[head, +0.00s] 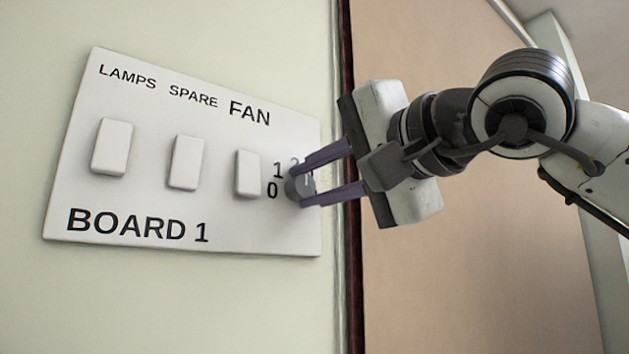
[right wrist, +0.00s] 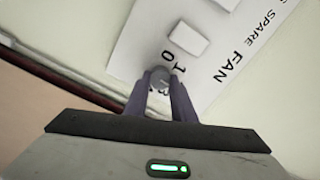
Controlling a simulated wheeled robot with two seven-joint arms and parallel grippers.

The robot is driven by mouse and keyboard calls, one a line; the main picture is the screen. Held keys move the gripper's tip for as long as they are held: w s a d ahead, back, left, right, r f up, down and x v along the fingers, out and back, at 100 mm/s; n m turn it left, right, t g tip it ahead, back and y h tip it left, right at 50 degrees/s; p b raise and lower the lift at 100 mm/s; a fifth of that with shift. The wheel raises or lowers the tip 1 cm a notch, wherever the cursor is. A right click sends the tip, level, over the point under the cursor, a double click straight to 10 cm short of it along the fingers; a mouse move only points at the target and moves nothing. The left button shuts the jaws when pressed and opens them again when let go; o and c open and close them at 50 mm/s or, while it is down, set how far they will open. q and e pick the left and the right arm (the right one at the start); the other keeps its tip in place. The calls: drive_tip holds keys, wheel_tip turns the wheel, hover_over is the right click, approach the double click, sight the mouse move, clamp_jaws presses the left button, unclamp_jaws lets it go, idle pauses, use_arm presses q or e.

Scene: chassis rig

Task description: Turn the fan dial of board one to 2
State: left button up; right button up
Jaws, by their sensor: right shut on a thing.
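Board one is a white wall plate (head: 140,205) marked "BOARD 1", with the labels LAMPS, SPARE and FAN. The grey fan dial (head: 297,188) is a small round knob at the plate's right side, with 0 and 1 readable on its left and a partly hidden 2 above it. My right gripper (head: 304,183) is shut on the dial, one finger above and one below. The right wrist view shows the dial (right wrist: 160,75) between the fingertips. The fingers cover part of the dial and its scale, so I cannot tell which number it points to. My left gripper is not in view.
Three white rocker switches, lamps (head: 112,147), spare (head: 186,162) and one below the FAN label (head: 248,173), are left of the dial. A dark vertical trim (head: 350,290) and a tan panel (head: 470,290) lie right of the board.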

drive_tip(key=shift+f, duration=0.1)
drive_tip(key=o, duration=1.1)
drive_tip(key=shift+c, duration=0.2)
drive_tip(key=shift+s, duration=0.15)
drive_tip(key=shift+s+d, duration=0.25)
drive_tip(key=b+v, duration=0.2)
drive_tip(key=v, duration=0.7)
drive_tip(key=shift+s+b, duration=0.2)
drive_tip(key=shift+b, duration=0.15)
drive_tip(key=shift+d, duration=0.1)
